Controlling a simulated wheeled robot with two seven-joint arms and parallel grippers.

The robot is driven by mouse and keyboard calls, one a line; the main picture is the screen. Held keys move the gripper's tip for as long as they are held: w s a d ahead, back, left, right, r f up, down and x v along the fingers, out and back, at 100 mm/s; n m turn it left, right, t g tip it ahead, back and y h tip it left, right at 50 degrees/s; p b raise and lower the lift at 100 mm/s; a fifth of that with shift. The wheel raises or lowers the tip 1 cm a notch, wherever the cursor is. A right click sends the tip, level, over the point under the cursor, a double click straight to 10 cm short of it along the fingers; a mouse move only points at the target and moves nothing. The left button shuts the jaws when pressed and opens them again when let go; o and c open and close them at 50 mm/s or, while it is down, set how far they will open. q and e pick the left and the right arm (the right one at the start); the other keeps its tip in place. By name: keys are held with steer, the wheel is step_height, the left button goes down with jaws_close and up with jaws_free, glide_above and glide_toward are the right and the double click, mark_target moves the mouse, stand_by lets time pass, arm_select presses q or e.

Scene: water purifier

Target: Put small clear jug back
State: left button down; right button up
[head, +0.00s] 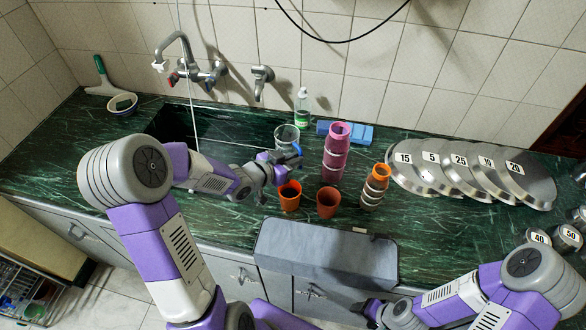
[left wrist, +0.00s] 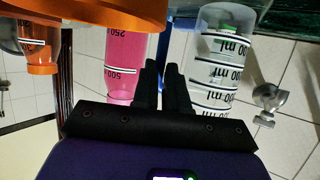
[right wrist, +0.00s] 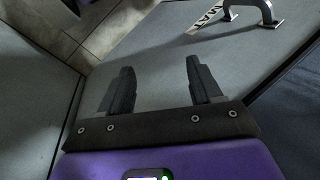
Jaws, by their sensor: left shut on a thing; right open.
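The small clear jug (head: 286,134) is at the counter beside the sink's right end, partly hidden behind my left gripper (head: 290,158). In the left wrist view the clear jug (left wrist: 215,70) shows black ml marks, right beside the fingers. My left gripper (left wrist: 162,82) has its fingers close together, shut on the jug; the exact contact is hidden. I cannot tell whether the jug touches the counter. My right gripper (head: 368,312) is low in front of the counter; in the right wrist view it is open and empty (right wrist: 155,85).
Orange cups (head: 328,202), a pink stack (head: 335,155) and an orange-topped stack (head: 374,185) stand close right of my left gripper. A soap bottle (head: 302,106) and blue box (head: 352,134) are behind. Numbered metal lids (head: 430,172) lean at right; a grey case (head: 325,245) is in front.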

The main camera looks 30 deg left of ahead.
arm_select(q)
step_height(320, 180, down, 3)
steer(key=shift+f+b, duration=0.2)
steer(key=shift+b, duration=0.35)
steer(key=shift+r, duration=0.1)
steer(key=shift+f, duration=0.2)
steer(key=c, duration=1.2)
jaws_free()
steer(key=shift+o, duration=0.2)
steer(key=shift+r, duration=0.1)
